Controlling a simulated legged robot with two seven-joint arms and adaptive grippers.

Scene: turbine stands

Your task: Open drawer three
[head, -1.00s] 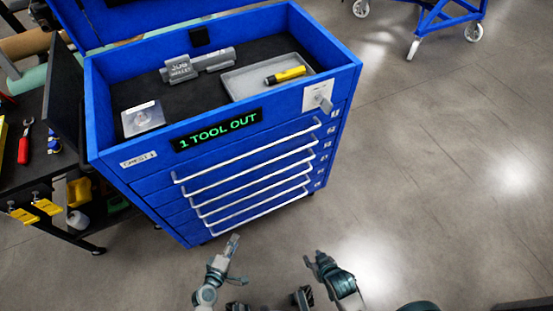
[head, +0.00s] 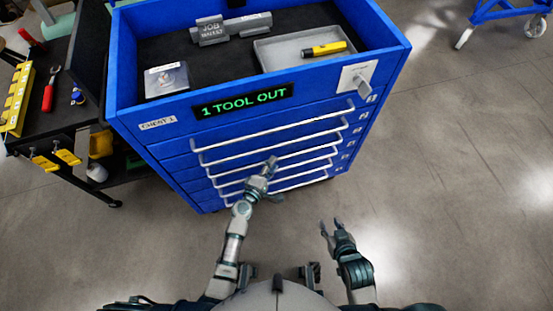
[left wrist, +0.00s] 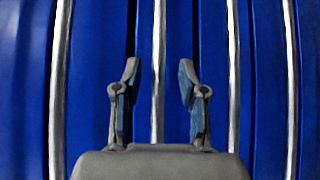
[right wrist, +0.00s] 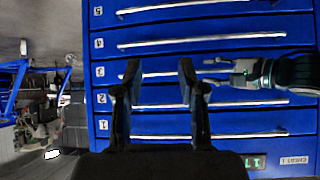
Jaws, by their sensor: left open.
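The blue tool chest (head: 150,120) has a column of drawers with long silver bar handles, and all look closed. Drawer three (right wrist: 132,85) shows in the upside-down right wrist view, marked 3, with its handle (right wrist: 158,74) running across. My left gripper (head: 270,163) is open in front of the handles. In the right wrist view its fingertips (right wrist: 206,72) are level with drawer three's handle. In the left wrist view one silver bar (left wrist: 158,70) lies between the spread fingers; contact cannot be told. My right gripper (head: 330,227) is open and empty, away from the chest.
The chest's open top holds a grey tray (head: 285,55) with a yellow-and-black tool (head: 324,48). A display (head: 243,100) reads "1 TOOL OUT". A dark workbench (head: 75,110) stands at the left.

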